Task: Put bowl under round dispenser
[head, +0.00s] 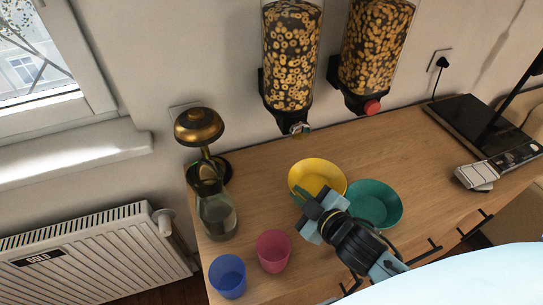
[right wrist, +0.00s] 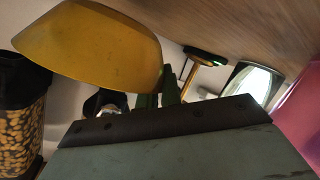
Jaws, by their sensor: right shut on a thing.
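My right gripper (head: 322,205) is shut on the bowl's near rim; the bowl also shows large in the right wrist view (right wrist: 90,45), beside the green fingers (right wrist: 158,100). I cannot tell whether its base touches the counter. The left wall dispenser (head: 291,60) holds ring-shaped cereal, with its spout behind the bowl. The right dispenser (head: 374,50) holds small lumpy pieces and has a red knob. My left gripper is out of view.
A teal bowl (head: 373,204) stands right next to the yellow bowl. A pink cup (head: 273,251), a blue cup (head: 228,276), a glass carafe (head: 217,214) and a gold lamp (head: 199,128) stand to the left. A black appliance (head: 484,132) is far right. Counter (head: 250,165) left of the yellow bowl is clear.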

